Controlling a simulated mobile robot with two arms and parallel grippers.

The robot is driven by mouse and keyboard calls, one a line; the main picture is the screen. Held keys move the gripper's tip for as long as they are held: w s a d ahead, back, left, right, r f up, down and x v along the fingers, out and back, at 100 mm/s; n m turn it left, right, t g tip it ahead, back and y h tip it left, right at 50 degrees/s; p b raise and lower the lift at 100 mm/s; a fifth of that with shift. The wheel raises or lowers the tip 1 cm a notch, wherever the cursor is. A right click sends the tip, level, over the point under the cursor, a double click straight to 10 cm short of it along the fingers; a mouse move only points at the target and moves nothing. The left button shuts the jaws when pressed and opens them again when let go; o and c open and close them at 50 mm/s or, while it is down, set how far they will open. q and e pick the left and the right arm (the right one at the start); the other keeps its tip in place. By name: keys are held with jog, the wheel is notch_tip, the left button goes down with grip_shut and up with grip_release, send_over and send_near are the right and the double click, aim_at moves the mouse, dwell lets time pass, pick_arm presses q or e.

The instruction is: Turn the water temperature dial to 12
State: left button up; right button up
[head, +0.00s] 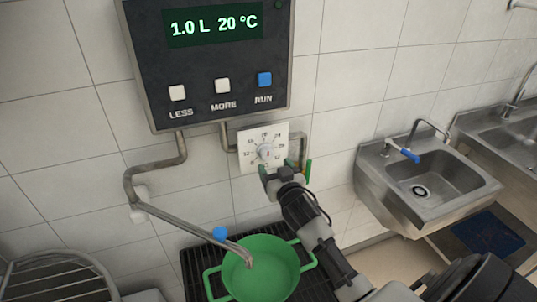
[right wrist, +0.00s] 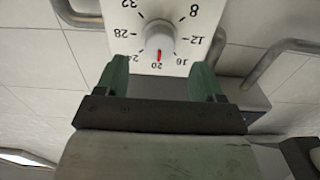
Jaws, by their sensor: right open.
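The water temperature dial (head: 265,151) is a round light-grey knob on a white numbered plate (head: 247,161) on the wall. In the right wrist view, the knob (right wrist: 159,38) has a red mark pointing at 20; 12 lies on the right side of the plate. My right gripper (head: 285,167) is open, with green fingers, just in front of the plate's lower edge. In the right wrist view its fingertips (right wrist: 162,72) stand apart, one on each side below the knob, with nothing between them. They do not grip the knob. My left gripper is not in view.
A black control box (head: 212,62) above reads 1.0 L 20 °C and has LESS, MORE and RUN buttons. A metal spout (head: 185,222) reaches over a green pot (head: 262,275) on a black grate. Steel sinks (head: 428,185) stand at the right. Pipes flank the plate.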

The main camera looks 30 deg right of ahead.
aim_at(268, 157)
jog(key=x, duration=0.4)
jog(key=shift+w+p, duration=0.15)
jog(key=shift+p, duration=0.15)
jog(key=shift+w+d, duration=0.1)
jog(key=shift+w, duration=0.35)
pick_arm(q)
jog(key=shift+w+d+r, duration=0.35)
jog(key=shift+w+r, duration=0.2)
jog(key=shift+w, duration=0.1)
pick_arm(e)
jog(key=shift+w+f, duration=0.1)
jog(key=shift+d, duration=0.1)
jog(key=shift+c, duration=0.3)
jog(key=c, duration=0.9)
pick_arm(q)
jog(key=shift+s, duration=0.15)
